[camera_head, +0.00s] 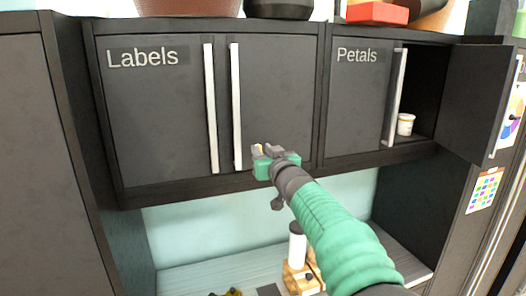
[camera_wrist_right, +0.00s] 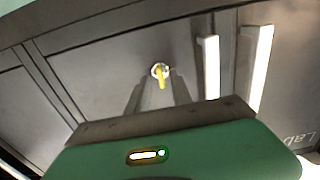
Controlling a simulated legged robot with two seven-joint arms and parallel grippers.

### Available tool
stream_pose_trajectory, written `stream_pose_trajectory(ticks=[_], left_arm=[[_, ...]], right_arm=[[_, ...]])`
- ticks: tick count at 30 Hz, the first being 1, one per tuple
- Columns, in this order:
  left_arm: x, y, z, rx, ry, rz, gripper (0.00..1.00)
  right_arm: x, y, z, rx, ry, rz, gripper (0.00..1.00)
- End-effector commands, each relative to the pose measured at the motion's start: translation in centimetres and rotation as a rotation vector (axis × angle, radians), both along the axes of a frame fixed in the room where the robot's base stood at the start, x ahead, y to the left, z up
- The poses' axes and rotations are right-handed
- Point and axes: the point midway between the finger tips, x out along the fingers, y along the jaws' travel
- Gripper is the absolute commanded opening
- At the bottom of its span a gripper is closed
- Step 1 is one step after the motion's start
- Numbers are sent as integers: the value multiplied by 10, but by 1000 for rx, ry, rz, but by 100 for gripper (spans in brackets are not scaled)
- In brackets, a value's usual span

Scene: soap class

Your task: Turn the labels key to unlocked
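The Labels cabinet (camera_head: 150,120) has two closed dark doors with upright pale handles. A small yellow key (camera_wrist_right: 161,77) sits in a round silvery lock on a door in the right wrist view, its bow hanging roughly straight down in that picture. A yellow speck at the fingertips in the head view may be the same key. My right gripper (camera_head: 268,151) is up at the lower part of the right Labels door. Its grey fingers (camera_wrist_right: 160,92) reach to the key; whether they close on it is unclear. My left gripper is not in view.
The Petals cabinet (camera_head: 355,110) at right has its right door (camera_head: 478,100) swung open, with a small white jar (camera_head: 405,124) inside. Below, a counter (camera_head: 195,278) holds a wood-and-white device (camera_head: 297,250). Pots and a red box (camera_head: 377,13) stand on top.

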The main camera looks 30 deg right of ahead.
Motion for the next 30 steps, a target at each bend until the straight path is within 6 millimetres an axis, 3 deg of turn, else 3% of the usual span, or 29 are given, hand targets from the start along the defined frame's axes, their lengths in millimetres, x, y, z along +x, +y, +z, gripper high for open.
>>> stream_pose_trajectory(ticks=[1,6,30], left_arm=[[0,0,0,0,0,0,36],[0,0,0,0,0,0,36],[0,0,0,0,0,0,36]], right_arm=[[1,0,-1,0,1,0,19],[1,-1,-1,0,2,1,0],[0,-1,-2,1,4,0,0]])
